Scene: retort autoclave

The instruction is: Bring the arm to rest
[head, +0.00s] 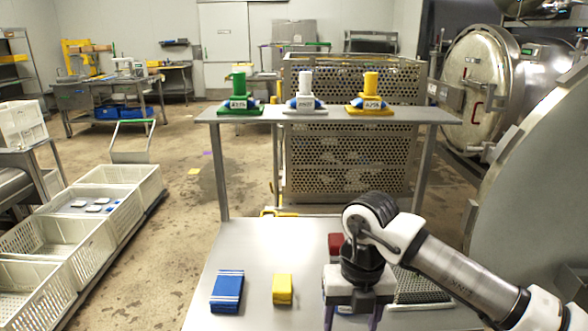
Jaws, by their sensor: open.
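My arm reaches in from the lower right of the head view and bends down over the steel table (255,250). My gripper (351,320) points downward at the front of the table, its two fingers apart. No object clearly shows held between the fingers, though their tips are cut off by the lower picture edge. A small blue and white patch shows between them, too little to identify.
A blue block with white stripes (227,291) and a yellow block (282,289) lie left of my gripper. A red block (335,243) is partly hidden behind my arm, as is a perforated tray (420,287). A raised shelf (335,117) holds green, white and yellow stands.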

